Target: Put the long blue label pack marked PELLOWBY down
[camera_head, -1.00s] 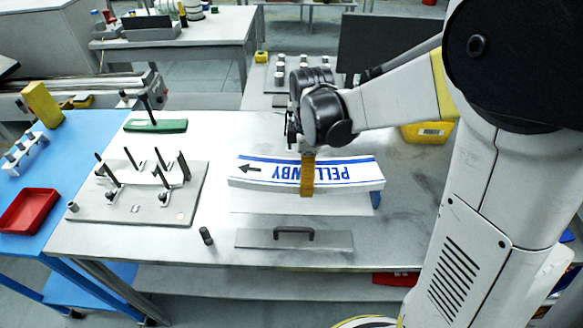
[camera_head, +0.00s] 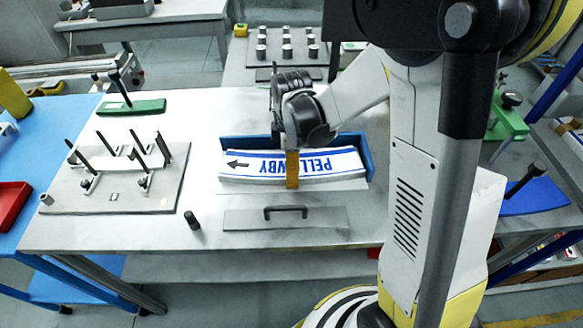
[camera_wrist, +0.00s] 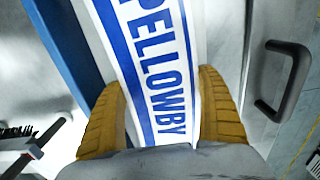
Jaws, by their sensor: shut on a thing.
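The long PELLOWBY label pack (camera_head: 330,165) is white with blue stripes and blue lettering, slightly curved. It lies lengthwise in front of a blue tray or holder (camera_head: 368,158) whose back and side walls show around it. My gripper (camera_head: 292,172) comes down from above near the pack's middle. In the wrist view its two ribbed yellow fingers stand on either side of the pack (camera_wrist: 160,60), and the gripper (camera_wrist: 165,115) is shut on it. Whether the pack's underside touches the surface below cannot be told.
A grey plate with a black handle (camera_head: 285,216) lies at the table's front, close to the pack. A fixture plate with upright pins (camera_head: 115,195) is at left, with a small dark peg (camera_head: 192,220) between. A green block (camera_head: 135,108) lies at the back left.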

